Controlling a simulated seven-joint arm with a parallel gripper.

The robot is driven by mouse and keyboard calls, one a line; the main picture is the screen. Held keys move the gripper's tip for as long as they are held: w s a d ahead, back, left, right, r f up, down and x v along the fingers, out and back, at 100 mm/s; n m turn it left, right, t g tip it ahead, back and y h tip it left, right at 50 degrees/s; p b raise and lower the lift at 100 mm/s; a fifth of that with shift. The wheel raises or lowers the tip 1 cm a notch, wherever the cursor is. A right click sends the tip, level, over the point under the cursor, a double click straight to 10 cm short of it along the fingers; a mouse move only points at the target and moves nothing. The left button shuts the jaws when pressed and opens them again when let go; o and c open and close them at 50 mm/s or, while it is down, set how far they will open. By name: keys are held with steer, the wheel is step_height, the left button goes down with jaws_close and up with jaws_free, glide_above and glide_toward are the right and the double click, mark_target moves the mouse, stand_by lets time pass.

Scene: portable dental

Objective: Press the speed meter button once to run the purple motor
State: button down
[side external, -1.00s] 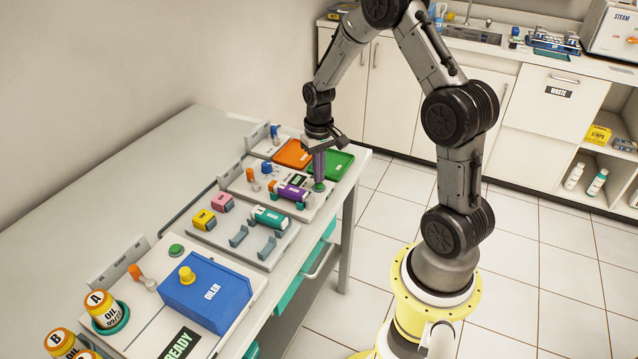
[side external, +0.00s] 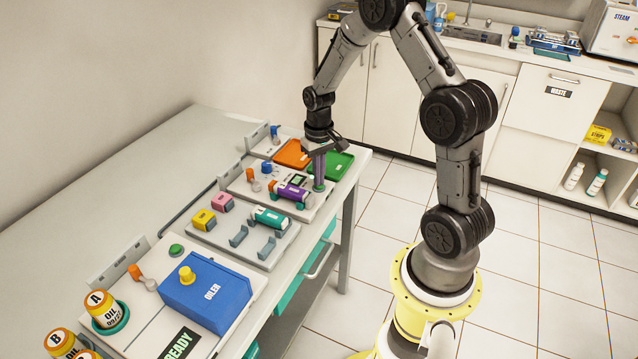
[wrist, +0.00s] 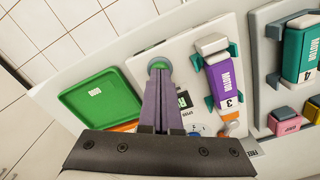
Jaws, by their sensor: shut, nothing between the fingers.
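The speed meter (wrist: 152,45) is a pale plate on the bench; it also shows in the side external view (side external: 312,208). Its round green button (wrist: 159,64) has a grey rim. My gripper (wrist: 161,80) is shut and empty, its fingertips at the button; it also shows in the side external view (side external: 319,180). I cannot tell whether they touch or press it. The purple motor (wrist: 224,80), marked 3, lies in teal holders on the plate; it also shows in the side external view (side external: 292,192). The small display (wrist: 184,100) is partly hidden by my fingers.
A green tray (wrist: 66,100) and an orange tray (side external: 291,154) lie beyond the plate. A teal motor (wrist: 299,52), marked 4, sits on the neighbouring station, with pink and yellow blocks (side external: 204,220) near it. The blue oiler (side external: 205,290) stands at the front.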

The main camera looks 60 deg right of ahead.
steer(key=shift+r, duration=3.3)
steer(key=s+a+r+n+t, duration=0.2)
steer(key=a+r+n+t, duration=0.15)
steer(key=a+r, duration=1.05)
steer(key=s+a+r+n+t, duration=0.1)
steer(key=s+a, duration=0.1)
steer(key=s, duration=0.5)
steer(key=s+a+r+n+t, duration=0.1)
steer(key=s+a, duration=0.1)
steer(key=s, duration=0.6)
steer(key=shift+s+a, duration=0.25)
steer(key=shift+s, duration=0.05)
